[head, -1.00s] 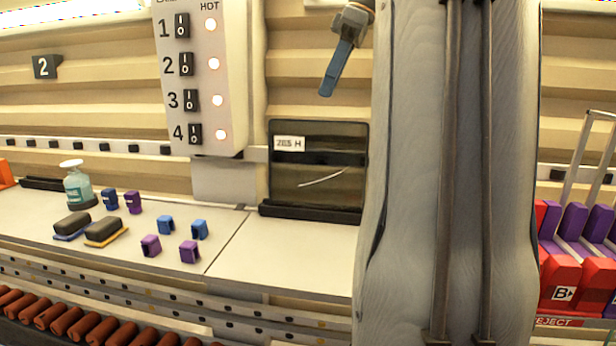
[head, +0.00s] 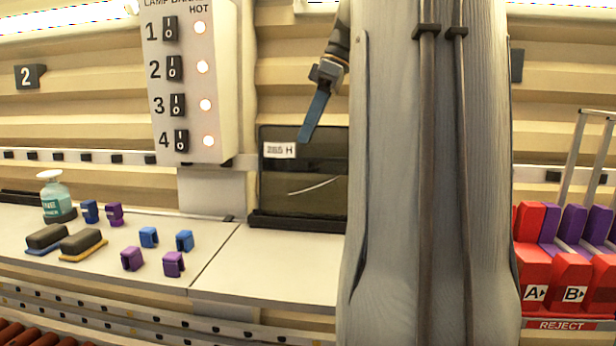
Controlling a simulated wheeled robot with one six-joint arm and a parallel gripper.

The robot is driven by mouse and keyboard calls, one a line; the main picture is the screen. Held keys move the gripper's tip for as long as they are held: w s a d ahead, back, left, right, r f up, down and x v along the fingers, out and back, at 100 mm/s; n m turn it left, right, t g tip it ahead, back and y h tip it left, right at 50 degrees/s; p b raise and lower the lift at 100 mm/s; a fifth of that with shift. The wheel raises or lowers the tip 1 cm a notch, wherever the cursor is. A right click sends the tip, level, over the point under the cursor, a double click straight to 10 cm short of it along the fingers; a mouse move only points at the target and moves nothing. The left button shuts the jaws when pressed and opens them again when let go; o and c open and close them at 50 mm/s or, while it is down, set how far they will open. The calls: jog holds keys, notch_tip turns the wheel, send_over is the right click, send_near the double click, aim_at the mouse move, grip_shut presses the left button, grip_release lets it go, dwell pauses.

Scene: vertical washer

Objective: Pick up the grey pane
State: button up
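The grey pane (head: 300,190) is a dark, see-through sheet with a white label at its upper left and a pale scratch-like streak across it. It stands upright in a black base on the white counter, and its right edge is hidden behind my arm. My gripper (head: 308,130) hangs down from behind my arm, with a blue finger showing. The fingertip overlaps the pane's top edge in the picture; I cannot tell whether it touches. Only one finger shows clearly, so its opening cannot be judged.
A lamp panel (head: 187,80) with lit lamps hangs left of the pane. Several blue and purple clips (head: 172,264), two dark pads (head: 80,242) and a pump bottle (head: 56,197) sit on the counter's left. Red reject racks (head: 570,280) stand right. Counter before the pane is clear.

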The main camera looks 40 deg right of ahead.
aim_at(303, 155)
jog(key=shift+p+x, duration=0.55)
jog(key=shift+x, duration=1.35)
jog(key=shift+s+f, duration=0.1)
jog(key=shift+f, duration=0.05)
jog(key=shift+c, duration=0.6)
grip_shut()
